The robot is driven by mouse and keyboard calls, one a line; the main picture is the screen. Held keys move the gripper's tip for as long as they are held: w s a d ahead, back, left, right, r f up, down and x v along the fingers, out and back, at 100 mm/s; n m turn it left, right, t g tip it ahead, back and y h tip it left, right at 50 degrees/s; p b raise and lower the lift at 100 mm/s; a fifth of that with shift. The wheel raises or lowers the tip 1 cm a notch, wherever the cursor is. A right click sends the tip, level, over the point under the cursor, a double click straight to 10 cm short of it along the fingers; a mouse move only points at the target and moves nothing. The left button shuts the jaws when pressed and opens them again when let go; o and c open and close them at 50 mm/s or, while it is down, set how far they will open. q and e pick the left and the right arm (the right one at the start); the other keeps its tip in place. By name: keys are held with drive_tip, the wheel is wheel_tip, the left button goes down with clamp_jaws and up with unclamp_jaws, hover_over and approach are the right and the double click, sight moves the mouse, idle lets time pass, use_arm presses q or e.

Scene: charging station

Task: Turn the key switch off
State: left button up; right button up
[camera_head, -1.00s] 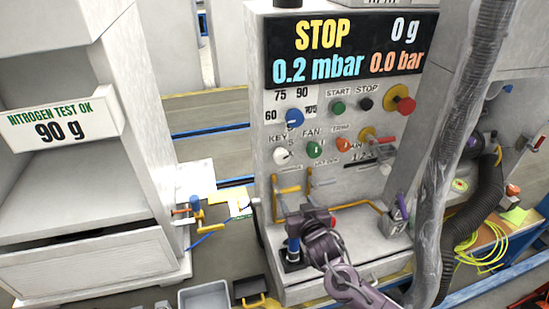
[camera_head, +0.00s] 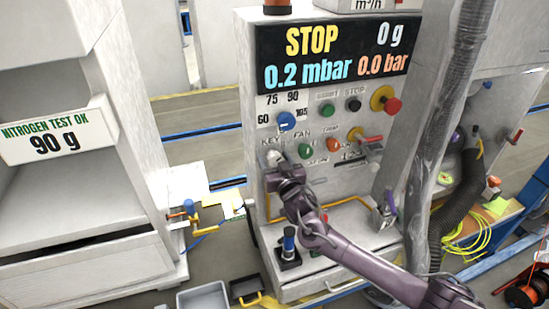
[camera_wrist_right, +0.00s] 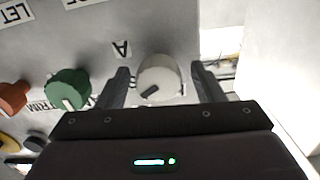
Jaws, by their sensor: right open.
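The key switch is a round white knob (camera_wrist_right: 158,76) with a dark slot mark, on the grey panel. In the right wrist view it sits between the two fingers of my right gripper (camera_wrist_right: 162,84), with a gap visible on each side. The right gripper is open and holds nothing. My left gripper is not in view.
A green knob (camera_wrist_right: 68,90) and an orange knob (camera_wrist_right: 12,97) sit beside the key switch. A blue selector knob (camera_head: 286,121) is above it. A yellow handle bar (camera_head: 345,202) runs along the lower panel. A thick grey hose (camera_head: 440,130) hangs at the right.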

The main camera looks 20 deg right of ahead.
drive_tip(key=shift+w+d, duration=0.1)
drive_tip(key=c, duration=1)
drive_tip(key=shift+o, duration=0.2)
drive_tip(key=n+b, duration=0.1)
drive_tip(key=n, duration=0.4)
drive_tip(key=shift+f+n, duration=0.1)
drive_tip(key=shift+n, duration=0.2)
drive_tip(key=n+b, duration=0.1)
drive_tip(key=n, duration=0.5)
drive_tip(key=shift+n, duration=0.3)
drive_tip(key=o, duration=1)
drive_tip(key=shift+c, duration=0.2)
